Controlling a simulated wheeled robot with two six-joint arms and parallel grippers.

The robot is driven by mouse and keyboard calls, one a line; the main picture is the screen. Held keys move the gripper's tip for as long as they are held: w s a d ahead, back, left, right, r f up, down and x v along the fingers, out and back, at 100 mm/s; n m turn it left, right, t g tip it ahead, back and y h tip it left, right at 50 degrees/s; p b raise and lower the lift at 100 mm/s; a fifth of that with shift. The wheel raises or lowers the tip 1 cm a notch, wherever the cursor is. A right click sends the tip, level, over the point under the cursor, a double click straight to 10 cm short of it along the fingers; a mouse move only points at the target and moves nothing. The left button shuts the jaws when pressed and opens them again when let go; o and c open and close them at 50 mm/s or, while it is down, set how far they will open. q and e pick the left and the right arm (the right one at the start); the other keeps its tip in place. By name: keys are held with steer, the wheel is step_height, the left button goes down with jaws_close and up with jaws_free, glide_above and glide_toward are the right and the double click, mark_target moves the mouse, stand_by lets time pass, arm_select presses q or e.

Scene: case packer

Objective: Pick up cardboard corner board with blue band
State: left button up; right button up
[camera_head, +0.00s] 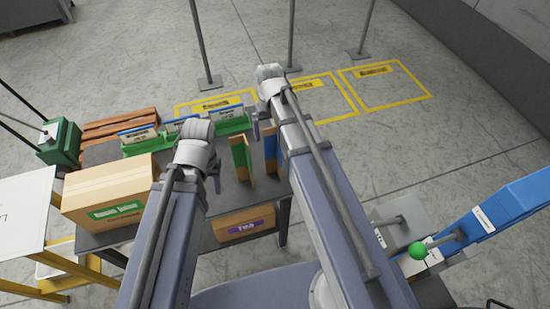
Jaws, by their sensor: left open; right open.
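The corner board with the blue band (271,145) stands upright on the dark table, partly hidden by my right arm. A similar board with a green band (241,155) stands just left of it. My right gripper (257,119) is open, above and slightly left of the blue-banded board in the picture. No hold on the board shows. My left gripper (215,181) is open and empty, left of the green-banded board. Both grippers are small and partly hidden by their own arms.
A cardboard box with a green label (108,192) stands left of my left arm. Green holders with cards (138,140) line the table's back. Yellow-marked floor (383,85) lies beyond.

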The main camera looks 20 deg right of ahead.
arm_select(q)
step_height(320, 180, down, 2)
steer(key=shift+f+b, duration=0.1)
steer(key=shift+b, duration=0.45)
arm_select(e)
step_height(320, 180, down, 2)
steer(key=shift+f, duration=0.1)
steer(key=c, duration=1.3)
